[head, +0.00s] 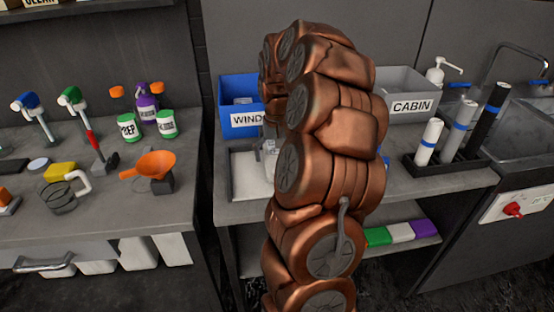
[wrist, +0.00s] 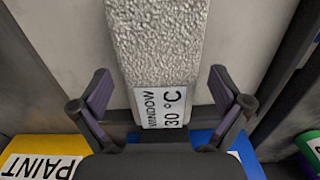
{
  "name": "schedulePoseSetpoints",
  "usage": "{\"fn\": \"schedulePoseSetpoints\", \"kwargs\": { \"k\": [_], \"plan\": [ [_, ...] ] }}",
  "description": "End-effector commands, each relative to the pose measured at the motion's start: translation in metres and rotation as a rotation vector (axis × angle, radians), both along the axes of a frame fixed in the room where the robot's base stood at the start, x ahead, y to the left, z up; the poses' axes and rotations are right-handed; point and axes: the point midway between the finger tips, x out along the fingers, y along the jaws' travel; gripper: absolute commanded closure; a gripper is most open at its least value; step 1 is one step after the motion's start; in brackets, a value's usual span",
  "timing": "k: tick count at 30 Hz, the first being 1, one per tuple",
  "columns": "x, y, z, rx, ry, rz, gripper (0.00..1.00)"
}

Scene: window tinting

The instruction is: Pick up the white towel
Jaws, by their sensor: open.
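The white towel (wrist: 160,45) is a long strip of fluffy cloth in the wrist view, running from the top edge to the middle. A white label (wrist: 160,108) reading "WINDOW 30 °C" is at its near end. My gripper (wrist: 159,75) is open, with one finger on each side of the towel. Neither finger visibly touches it, and the height between them is hard to tell. In the head view my arm covers most of this area, so I cannot make out the towel there.
A pale-floored tray (head: 248,172) lies on the bench before the blue bin (head: 238,120). The grey CABIN bin (head: 408,92) and a rack of rolls (head: 428,142) stand right. A yellow PAINT container (wrist: 40,150) shows lower left in the wrist view. Bottles and an orange funnel (head: 155,164) occupy the left bench.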

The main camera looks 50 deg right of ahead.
Motion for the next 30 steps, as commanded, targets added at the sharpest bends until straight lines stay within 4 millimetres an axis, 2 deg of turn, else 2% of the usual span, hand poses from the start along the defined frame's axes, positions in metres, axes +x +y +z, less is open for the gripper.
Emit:
{"fn": "schedulePoseSetpoints", "kwargs": {
  "k": [2, 20, 30],
  "plan": [
    [0.0001, -0.0001, 0.0001, 0.0, 0.0, 0.0, 0.02],
    [0.0, -0.0001, 0.0004, 0.0, 0.0, 0.0, 0.65],
    [0.0004, -0.0006, 0.0031, -0.001, -0.002, 0.0, 0.66]
  ]
}}
